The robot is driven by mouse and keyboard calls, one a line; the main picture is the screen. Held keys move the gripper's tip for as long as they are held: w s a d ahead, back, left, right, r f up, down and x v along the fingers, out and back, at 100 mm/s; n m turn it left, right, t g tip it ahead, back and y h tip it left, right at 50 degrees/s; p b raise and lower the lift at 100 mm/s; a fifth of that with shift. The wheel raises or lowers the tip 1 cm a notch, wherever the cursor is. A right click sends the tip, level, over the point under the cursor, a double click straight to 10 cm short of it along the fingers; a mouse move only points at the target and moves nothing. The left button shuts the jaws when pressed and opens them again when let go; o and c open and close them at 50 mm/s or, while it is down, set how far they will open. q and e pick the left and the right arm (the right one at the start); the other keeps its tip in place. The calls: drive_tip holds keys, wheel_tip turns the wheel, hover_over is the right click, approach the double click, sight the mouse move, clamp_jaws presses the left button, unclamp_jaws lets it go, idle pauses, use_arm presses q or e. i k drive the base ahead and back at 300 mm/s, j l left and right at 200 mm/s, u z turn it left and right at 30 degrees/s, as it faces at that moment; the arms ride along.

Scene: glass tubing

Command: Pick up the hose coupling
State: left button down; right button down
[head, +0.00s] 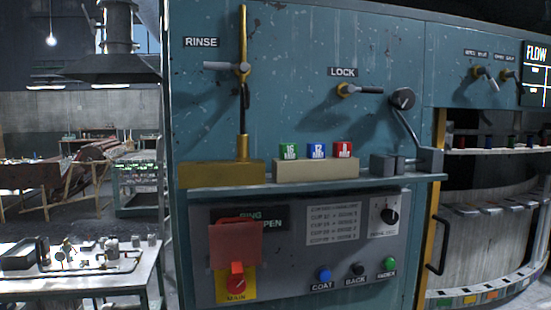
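No thing in the head view can be told for certain as the hose coupling. Small metal fittings (62,256) and dark pipework lie on a light bench (90,284) at the lower left, too small to tell apart. Neither of my grippers shows in the head view.
A teal machine panel fills the middle, with a brass rinse pipe (243,110), a lock lever (358,90) and a ledge (400,180) bearing coloured blocks (316,150). Below is a control panel with a red cover (236,244). A round rack (490,220) stands right. Floor shows far left.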

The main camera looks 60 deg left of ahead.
sight(243, 149)
drive_tip(key=j+u, duration=0.1)
drive_tip(key=u, duration=0.8)
drive_tip(key=j+u, duration=0.15)
drive_tip(key=u, duration=0.25)
drive_tip(key=i+u, duration=0.1)
drive_tip(key=u, duration=0.35)
drive_tip(key=j+z, duration=0.1)
drive_tip(key=z, duration=0.6)
drive_tip(key=j+z, duration=0.4)
drive_tip(key=k+j+z, duration=0.1)
drive_tip(key=j+z, duration=0.3)
drive_tip(key=j, duration=0.2)
drive_tip(key=k+j, duration=0.1)
drive_tip(key=j, duration=0.3)
drive_tip(key=k+j+z, duration=0.1)
drive_tip(key=j, duration=0.3)
drive_tip(key=k+j+z, duration=0.1)
drive_tip(key=j, duration=0.3)
drive_tip(key=k+j, duration=0.1)
drive_tip(key=j, duration=0.25)
